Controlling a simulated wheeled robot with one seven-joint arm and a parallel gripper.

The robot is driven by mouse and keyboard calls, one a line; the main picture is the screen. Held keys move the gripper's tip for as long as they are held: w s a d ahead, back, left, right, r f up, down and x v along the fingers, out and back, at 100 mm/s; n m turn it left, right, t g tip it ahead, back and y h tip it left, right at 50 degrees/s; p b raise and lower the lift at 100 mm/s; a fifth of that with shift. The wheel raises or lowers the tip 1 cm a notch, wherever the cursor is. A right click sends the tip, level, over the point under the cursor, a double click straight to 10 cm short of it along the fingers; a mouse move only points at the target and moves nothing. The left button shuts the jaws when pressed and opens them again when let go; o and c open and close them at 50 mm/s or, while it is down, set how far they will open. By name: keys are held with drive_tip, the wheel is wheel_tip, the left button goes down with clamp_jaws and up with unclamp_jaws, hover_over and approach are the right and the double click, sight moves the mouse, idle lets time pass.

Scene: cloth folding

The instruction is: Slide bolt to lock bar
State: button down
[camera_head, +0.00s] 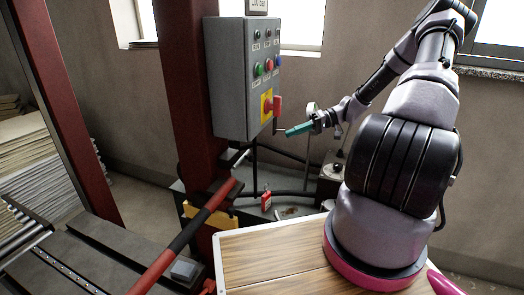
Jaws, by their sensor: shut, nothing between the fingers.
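A long red and black bar (190,231) runs diagonally from the bottom left up to the red upright post. A small metallic piece (240,158) shows just above its upper end; I cannot tell whether this is the bolt. My gripper (289,132) has green fingers, which are shut and empty. It points left, close to the lower right side of the grey control box and right of the bar's upper end. A thin dark rod shows by the fingertips; I cannot tell whether they touch it.
The grey control box (228,80) carries coloured buttons and a red switch on a yellow plate (267,105). Red posts (185,85) stand at the left. A red padlock-like item (266,201) hangs below. A wooden-topped surface (265,255) lies in front. Stacked sheets (40,160) are far left.

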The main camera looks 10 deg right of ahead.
drive_tip(key=shift+a, duration=0.1)
approach(247, 156)
drive_tip(key=w+a+f, duration=0.1)
drive_tip(key=w+a, duration=0.1)
drive_tip(key=a, duration=0.1)
drive_tip(key=shift+s+a+f, duration=0.4)
drive_tip(key=shift+a+f, duration=0.05)
drive_tip(key=shift+a, duration=0.05)
